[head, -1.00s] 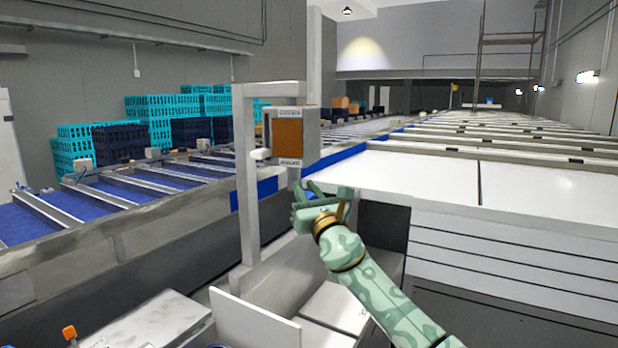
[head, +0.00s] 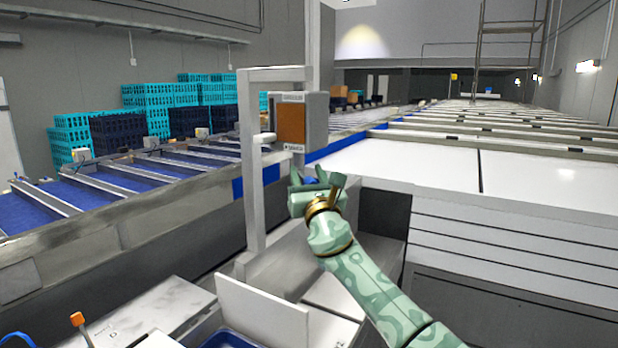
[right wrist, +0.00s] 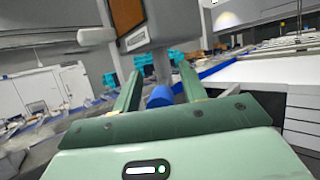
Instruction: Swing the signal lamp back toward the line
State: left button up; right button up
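The signal lamp (head: 291,123) is a grey box with an orange-brown front panel, mounted on a pale upright frame (head: 250,170). A grey stem hangs below it, with a blue grip (right wrist: 160,97) at its lower end. My right gripper (head: 308,180) is just below the lamp. In the right wrist view my right gripper (right wrist: 158,85) has its fingers apart, with the blue grip between them and gaps visible on both sides. The lamp's lower part (right wrist: 128,20) fills the top of that view. My left gripper is not in view.
A blue conveyor line (head: 120,190) with dividers runs along the left, with stacked turquoise crates (head: 148,100) behind it. A white-topped bench (head: 420,165) extends on the right. White panels (head: 262,312) and an orange-tipped lever (head: 78,320) are low in front.

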jog(key=shift+f, duration=0.1)
jog(key=shift+s, duration=0.1)
jog(key=shift+s+f+p, duration=0.15)
jog(key=shift+s+p, duration=0.05)
jog(key=shift+p, duration=0.2)
jog(key=p+v, duration=0.3)
jog(key=v, duration=1.2)
jog(key=shift+s, duration=0.35)
